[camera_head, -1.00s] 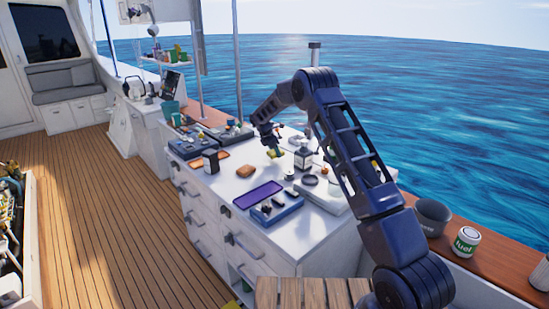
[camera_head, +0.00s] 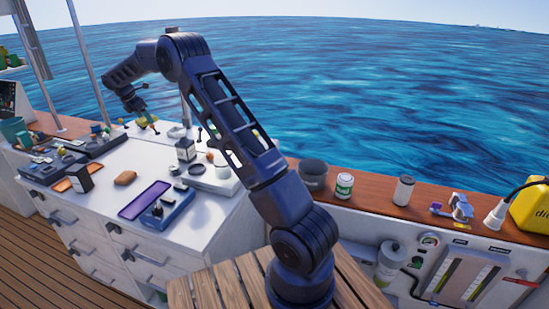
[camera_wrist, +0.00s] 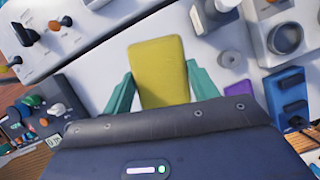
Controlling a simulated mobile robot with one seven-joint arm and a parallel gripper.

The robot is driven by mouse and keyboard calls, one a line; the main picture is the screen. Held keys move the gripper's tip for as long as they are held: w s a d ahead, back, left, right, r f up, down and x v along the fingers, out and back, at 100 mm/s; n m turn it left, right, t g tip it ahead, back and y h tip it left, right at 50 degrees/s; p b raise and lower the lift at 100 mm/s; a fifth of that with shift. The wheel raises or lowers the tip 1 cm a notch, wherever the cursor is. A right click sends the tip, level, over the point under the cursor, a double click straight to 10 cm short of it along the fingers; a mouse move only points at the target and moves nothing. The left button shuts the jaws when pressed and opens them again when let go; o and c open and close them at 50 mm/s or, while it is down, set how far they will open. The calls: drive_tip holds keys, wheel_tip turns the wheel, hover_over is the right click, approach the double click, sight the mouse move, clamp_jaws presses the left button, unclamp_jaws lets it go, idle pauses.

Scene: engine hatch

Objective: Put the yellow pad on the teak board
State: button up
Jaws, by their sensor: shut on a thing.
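The yellow pad (camera_wrist: 158,72) is between the two teal fingers of my gripper (camera_wrist: 158,84) in the wrist view, with the white counter below it. In the head view my gripper (camera_head: 142,113) is small, over the back of the white counter, with a bit of yellow at its tip. A slatted wooden surface (camera_head: 228,288), which looks like the teak board, lies at the bottom of the head view, beside my arm's base and well away from the gripper. My arm hides part of it.
A green-labelled can (camera_head: 344,186) and a grey pot (camera_head: 313,175) stand on the wooden ledge.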

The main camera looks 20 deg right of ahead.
drive_tip(key=shift+d, duration=0.1)
drive_tip(key=s+d+f+m+g+y, duration=0.1)
drive_tip(key=d+f+m+g, duration=0.15)
drive_tip(key=d+m, duration=0.9)
drive_tip(key=s+d+f+m+g+y, duration=0.1)
drive_tip(key=s+d+f+m+g, duration=0.15)
drive_tip(key=d, duration=1.85)
drive_tip(key=s+d+f+m+g+y, duration=0.1)
drive_tip(key=d+f+m+g, duration=0.15)
drive_tip(key=d+m, duration=1)
drive_tip(key=s+d+f+m+t+y, duration=0.2)
drive_tip(key=s+d+f+m+t, duration=0.15)
drive_tip(key=s+d+m, duration=1.25)
drive_tip(key=s+d+f+m+t+y, duration=0.2)
drive_tip(key=s+d+m+t, duration=0.45)
drive_tip(key=s+d, duration=1.6)
drive_tip(key=shift+m+g, duration=0.9)
drive_tip(key=shift+g, duration=0.05)
drive_tip(key=w+d+f, duration=0.1)
drive_tip(key=f, duration=0.5)
drive_tip(key=w+d+f, duration=0.2)
drive_tip(key=f, duration=0.5)
drive_tip(key=w+d+f, duration=0.1)
drive_tip(key=f, duration=0.5)
drive_tip(key=shift+w+d+f, duration=0.15)
drive_tip(key=shift+d+f, duration=0.2)
drive_tip(key=shift+f, duration=0.05)
